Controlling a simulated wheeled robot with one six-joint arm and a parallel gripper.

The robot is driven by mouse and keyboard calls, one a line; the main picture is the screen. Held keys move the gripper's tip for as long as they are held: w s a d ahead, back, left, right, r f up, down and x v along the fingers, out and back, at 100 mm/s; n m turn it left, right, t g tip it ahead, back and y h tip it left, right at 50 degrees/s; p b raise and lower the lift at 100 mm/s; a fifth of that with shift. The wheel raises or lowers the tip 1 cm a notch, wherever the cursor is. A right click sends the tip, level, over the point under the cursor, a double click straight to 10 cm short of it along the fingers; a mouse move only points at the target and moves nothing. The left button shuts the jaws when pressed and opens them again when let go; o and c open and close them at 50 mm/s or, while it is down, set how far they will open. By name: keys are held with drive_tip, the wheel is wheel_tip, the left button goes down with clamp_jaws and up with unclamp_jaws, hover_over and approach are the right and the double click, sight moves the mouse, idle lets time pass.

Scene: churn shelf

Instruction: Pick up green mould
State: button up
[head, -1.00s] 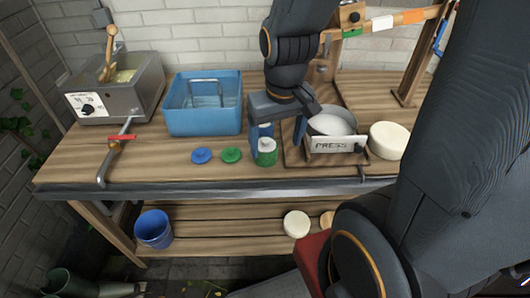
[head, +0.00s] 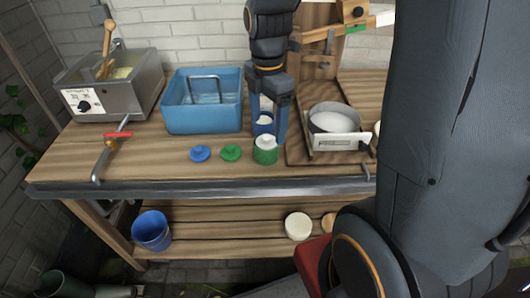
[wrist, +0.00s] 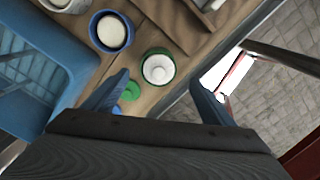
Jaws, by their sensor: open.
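The green mould (head: 266,151) stands upright on the bench with white contents showing at its top. It also shows in the wrist view (wrist: 157,68), ahead of my open fingers. My gripper (head: 270,136) is beside and above it in the head view, with one finger close to the mould's right side. In the wrist view my gripper (wrist: 163,92) has its two blue fingers spread wide with nothing between them. A blue mould (head: 263,122) with white contents stands just behind the green one, partly hidden by my gripper.
A blue lid (head: 200,153) and a green lid (head: 231,152) lie left of the mould. A blue tub (head: 203,105) stands behind them. The press tray with a white-filled pan (head: 335,122) is at right. The bench front edge (head: 210,188) is close.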

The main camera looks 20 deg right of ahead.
sight(266, 136)
drive_tip(key=shift+w+a+f+p, duration=0.1)
drive_tip(key=shift+f+p, duration=0.35)
drive_tip(key=shift+f, duration=1.5)
drive_tip(key=shift+w+f+p, duration=0.1)
drive_tip(key=shift+f+p, duration=0.35)
drive_tip(key=shift+f, duration=1.5)
drive_tip(key=c, duration=1.1)
drive_tip(key=shift+r, duration=0.1)
wheel_tip(266, 136, up, 10)
drive_tip(key=shift+f+b, duration=0.1)
drive_tip(key=shift+b, duration=0.7)
